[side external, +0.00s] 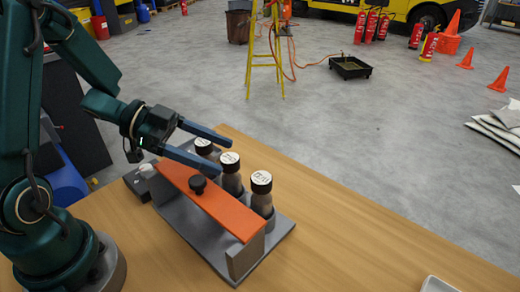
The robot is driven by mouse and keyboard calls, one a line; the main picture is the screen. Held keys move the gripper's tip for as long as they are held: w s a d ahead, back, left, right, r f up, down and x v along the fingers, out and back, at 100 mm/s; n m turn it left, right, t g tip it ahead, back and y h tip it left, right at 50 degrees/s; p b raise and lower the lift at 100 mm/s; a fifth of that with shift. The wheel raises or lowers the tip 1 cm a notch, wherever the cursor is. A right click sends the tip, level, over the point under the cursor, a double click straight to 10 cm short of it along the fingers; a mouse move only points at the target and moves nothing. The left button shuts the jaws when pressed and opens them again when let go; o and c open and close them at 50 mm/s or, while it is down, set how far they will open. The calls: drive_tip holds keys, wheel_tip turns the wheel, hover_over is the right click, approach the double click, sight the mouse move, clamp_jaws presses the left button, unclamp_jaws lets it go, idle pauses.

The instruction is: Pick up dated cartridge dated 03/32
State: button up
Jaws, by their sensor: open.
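Three dark cartridges with white, black-rimmed tops stand upright in a row in a grey rack (285,226) on the wooden table: a left one (204,148), a middle one (232,180) and a right one (262,197). Their tops carry dark print too small to read, so I cannot tell which is dated 03/32. My gripper (226,157) is open and empty, with two long blue fingers pointing right. In the picture its fingertips are near the left and middle cartridges, and one finger partly covers the left cartridge. I cannot tell the height or exact gap.
An orange bar (215,206) with a black knob (197,184) runs along the rack's front, before the cartridges. A white tray (438,285) lies at the table's lower right edge. The table right of the rack is clear. A yellow ladder (264,50) stands on the floor behind.

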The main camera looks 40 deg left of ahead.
drive_tip(key=shift+w+d+f, duration=0.25)
drive_tip(key=shift+w+d, duration=0.05)
drive_tip(key=shift+d, duration=0.2)
clamp_jaws()
idle(1.2)
